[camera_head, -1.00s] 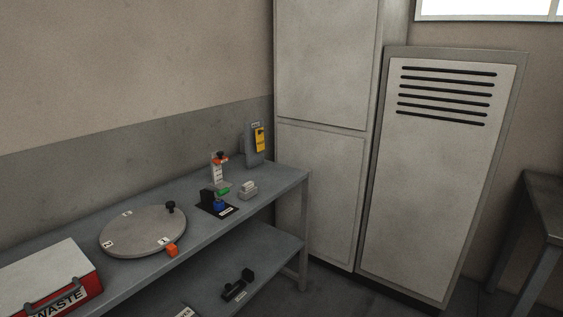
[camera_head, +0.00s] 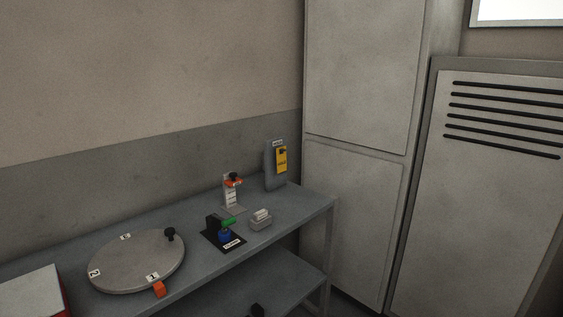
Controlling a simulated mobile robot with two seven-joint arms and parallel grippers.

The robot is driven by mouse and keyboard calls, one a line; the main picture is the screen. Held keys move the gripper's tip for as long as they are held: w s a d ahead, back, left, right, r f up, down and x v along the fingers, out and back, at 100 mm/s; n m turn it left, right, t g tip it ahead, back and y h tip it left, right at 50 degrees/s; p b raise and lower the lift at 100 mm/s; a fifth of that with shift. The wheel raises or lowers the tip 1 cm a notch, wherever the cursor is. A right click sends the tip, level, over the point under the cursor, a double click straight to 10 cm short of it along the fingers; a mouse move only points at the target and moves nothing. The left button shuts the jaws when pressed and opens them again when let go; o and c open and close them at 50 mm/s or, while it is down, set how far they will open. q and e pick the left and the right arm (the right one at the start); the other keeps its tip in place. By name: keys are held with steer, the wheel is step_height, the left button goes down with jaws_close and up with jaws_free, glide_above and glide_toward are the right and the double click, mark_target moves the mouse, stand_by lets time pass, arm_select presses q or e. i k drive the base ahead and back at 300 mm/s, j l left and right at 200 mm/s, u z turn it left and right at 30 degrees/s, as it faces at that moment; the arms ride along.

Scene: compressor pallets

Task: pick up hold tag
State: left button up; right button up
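A yellow tag (camera_head: 281,160), likely the hold tag, hangs on a grey upright holder (camera_head: 269,172) at the far right end of the grey bench. Its print is too small to read. The holder stands near the wall and carries a small label at its top. Neither of my grippers shows in the head view.
On the bench (camera_head: 193,289) are a round disc with numbered labels (camera_head: 135,262), an orange-topped stand (camera_head: 232,196), a black base with blue and green parts (camera_head: 223,235) and a small grey block (camera_head: 261,221). A red-and-white box (camera_head: 32,293) is at left. Tall cabinets (camera_head: 352,215) stand beyond the bench's right end.

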mark_target(282, 167)
steer(key=i+l+u, duration=0.15)
steer(key=u, duration=0.6)
steer(key=i+l+u, duration=0.25)
steer(key=l, duration=0.15)
steer(key=l+u, duration=0.2)
steer(key=l, duration=0.2)
steer(key=i+l+u, duration=0.1)
steer(key=l, duration=0.45)
steer(key=i+l+u, duration=0.1)
steer(key=l, duration=0.5)
steer(key=i+l+u, duration=0.1)
steer(key=l, duration=0.5)
